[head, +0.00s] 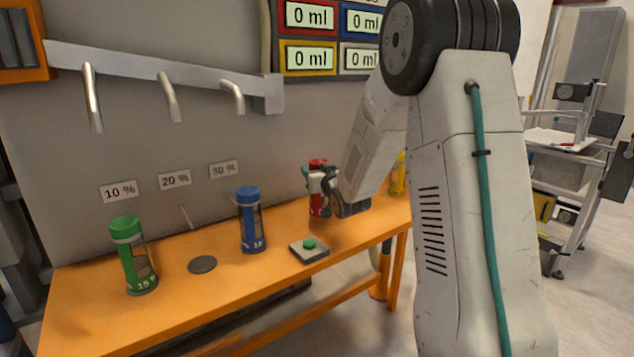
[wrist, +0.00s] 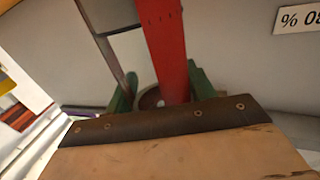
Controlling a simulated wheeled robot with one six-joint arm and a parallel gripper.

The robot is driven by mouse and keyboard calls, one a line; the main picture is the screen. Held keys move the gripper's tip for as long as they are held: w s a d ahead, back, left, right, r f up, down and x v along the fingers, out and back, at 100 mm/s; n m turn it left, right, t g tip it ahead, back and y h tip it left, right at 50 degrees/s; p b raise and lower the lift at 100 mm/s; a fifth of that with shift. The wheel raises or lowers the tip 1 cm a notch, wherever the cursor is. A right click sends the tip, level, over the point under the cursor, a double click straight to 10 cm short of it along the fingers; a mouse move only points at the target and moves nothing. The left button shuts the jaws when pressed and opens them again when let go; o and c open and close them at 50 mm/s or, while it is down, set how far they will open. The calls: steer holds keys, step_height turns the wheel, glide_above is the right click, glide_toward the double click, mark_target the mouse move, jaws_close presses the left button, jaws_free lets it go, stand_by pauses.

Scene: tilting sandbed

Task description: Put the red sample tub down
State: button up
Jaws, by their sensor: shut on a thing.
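The red sample tub (head: 317,207) has a red cap and a clear dark-lined side. In the head view it is upright at the back of the orange table, in front of the wall. My gripper (head: 321,181) is shut on its upper part. I cannot tell whether the tub's base touches the table or hangs just above it. In the wrist view the tub's red strip (wrist: 168,50) runs between my gripper's green fingertips (wrist: 160,92). My gripper and arm hide part of the tub.
A small box with a green button (head: 309,246) sits close in front of the red tub. A blue tub (head: 251,222) stands to the left, then a dark disc (head: 203,264), then a green tub (head: 133,255). A yellow tub (head: 399,176) is partly hidden behind my arm.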

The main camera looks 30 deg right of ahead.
steer(key=shift+w+d+f, duration=0.1)
steer(key=shift+w+f, duration=0.1)
steer(key=shift+f, duration=0.7)
steer(key=shift+w+d+f, duration=0.1)
steer(key=shift+w+f, duration=0.05)
steer(key=shift+f, duration=0.85)
steer(key=o, duration=1.5)
